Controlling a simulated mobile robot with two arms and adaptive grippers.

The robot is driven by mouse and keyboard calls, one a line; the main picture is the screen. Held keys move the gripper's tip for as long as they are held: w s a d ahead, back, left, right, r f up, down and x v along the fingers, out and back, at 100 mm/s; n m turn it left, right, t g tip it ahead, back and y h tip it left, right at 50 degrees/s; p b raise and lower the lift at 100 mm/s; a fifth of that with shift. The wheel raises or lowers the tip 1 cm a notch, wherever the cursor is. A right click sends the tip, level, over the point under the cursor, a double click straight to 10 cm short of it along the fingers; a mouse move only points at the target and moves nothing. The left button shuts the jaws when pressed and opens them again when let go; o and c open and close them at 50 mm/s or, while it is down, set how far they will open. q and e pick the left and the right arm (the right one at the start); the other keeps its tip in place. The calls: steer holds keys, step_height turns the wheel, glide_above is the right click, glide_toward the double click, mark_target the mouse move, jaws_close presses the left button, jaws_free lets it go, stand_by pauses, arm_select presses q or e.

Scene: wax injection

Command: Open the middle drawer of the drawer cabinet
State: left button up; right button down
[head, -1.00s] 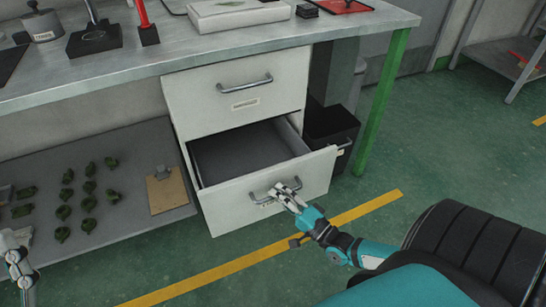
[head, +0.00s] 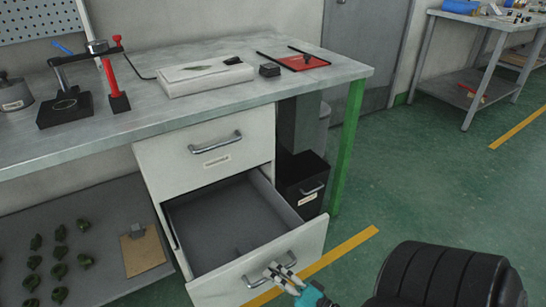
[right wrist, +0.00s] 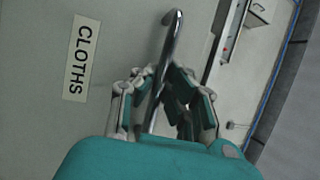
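The white drawer cabinet (head: 150,155) stands under the workbench. Its top drawer (head: 245,145) is shut. The drawer below it (head: 205,294) is pulled well out, and its grey inside looks empty apart from a small mark or object near the front. My right gripper (head: 276,271) is at this drawer's bar handle (head: 249,282). In the right wrist view, the gripper's fingers (right wrist: 158,88) lie on both sides of the metal handle (right wrist: 172,40), beside a label reading CLOTHS (right wrist: 82,57). The cabinet's lower part is cut off. My left gripper is out of view.
The workbench (head: 345,72) carries a white box (head: 205,78), a red tray (head: 305,62) and a black stand (head: 65,110). A black bin (head: 302,178) stands right of the drawer, by the green leg (head: 346,145). A low shelf (head: 100,195) holds green pieces and a clipboard (head: 142,250).

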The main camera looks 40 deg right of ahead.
steer(key=shift+s+f, duration=0.1)
steer(key=shift+f, duration=0.1)
steer(key=c, duration=1.4)
jaws_free()
steer(key=shift+r, duration=0.1)
steer(key=v, duration=1.2)
